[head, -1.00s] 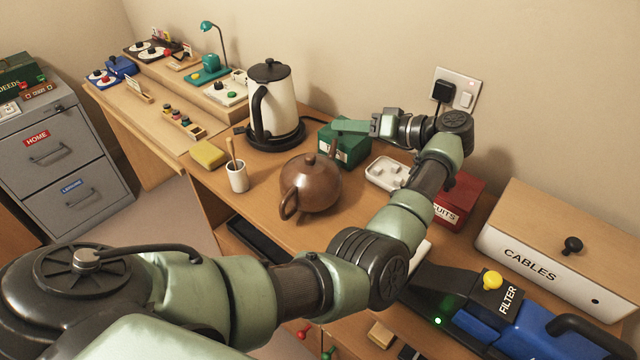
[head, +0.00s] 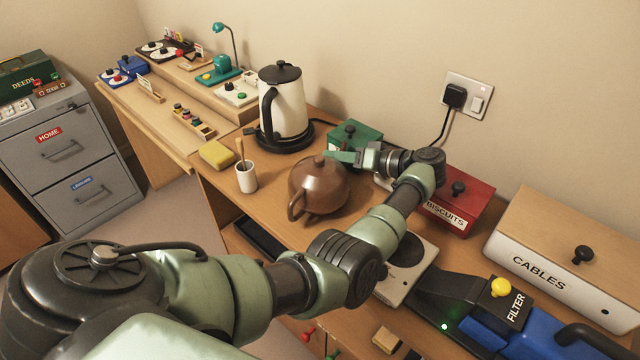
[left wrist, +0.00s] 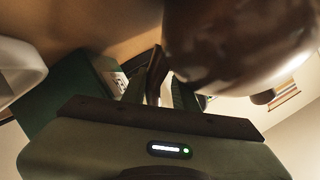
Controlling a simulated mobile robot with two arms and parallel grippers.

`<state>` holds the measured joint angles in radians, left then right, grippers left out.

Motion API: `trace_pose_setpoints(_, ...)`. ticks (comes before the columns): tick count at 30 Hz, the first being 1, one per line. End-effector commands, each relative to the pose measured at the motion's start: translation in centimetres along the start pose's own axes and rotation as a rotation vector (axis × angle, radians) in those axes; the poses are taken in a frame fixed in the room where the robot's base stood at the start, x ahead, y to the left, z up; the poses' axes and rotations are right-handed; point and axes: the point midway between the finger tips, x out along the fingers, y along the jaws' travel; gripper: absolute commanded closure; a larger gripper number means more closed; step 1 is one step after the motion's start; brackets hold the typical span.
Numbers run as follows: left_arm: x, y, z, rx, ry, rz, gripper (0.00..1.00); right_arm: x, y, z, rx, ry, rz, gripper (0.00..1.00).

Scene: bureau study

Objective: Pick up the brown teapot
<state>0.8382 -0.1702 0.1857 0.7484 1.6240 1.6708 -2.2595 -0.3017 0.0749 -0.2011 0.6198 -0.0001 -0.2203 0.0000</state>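The brown teapot (head: 317,188) stands upright on the desk in the head view, its handle towards me and its spout side facing the wall. It also fills the top right of the left wrist view (left wrist: 240,40). My left gripper (head: 342,157) is at the teapot's far right side, near the spout, which it mostly hides in the head view. In the left wrist view, the fingers (left wrist: 160,92) are apart, with the dark brown spout (left wrist: 156,72) in the gap between them. I cannot see them closed on it. My right gripper is not in view.
A green box (head: 355,136) stands close behind the gripper and a cream kettle (head: 284,108) behind the teapot. A white cup (head: 246,178) with a stick is to the left. A red biscuits box (head: 462,205) and a cables box (head: 560,255) are to the right.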

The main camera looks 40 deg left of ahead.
Motion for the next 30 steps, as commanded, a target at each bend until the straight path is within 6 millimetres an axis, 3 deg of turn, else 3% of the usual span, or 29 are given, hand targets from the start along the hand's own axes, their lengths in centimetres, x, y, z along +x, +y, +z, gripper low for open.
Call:
trace_pose_setpoints(4,2.1,-0.1,-0.1,-0.001,0.001,-0.002,0.71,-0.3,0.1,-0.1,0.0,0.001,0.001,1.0)
trace_pose_setpoints(11,2.4,0.0,-0.1,-0.001,0.002,0.0,0.71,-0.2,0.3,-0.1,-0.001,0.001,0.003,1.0)
trace_pose_setpoints(14,2.4,0.0,-0.1,0.0,0.001,0.0,0.96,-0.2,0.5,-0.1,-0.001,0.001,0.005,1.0)
trace_pose_setpoints(15,2.4,0.0,-0.1,0.0,0.001,0.0,1.0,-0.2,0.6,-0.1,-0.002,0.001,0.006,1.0)
trace_pose_setpoints(30,2.4,0.0,-0.1,0.0,0.001,0.0,1.0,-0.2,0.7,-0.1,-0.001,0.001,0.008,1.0)
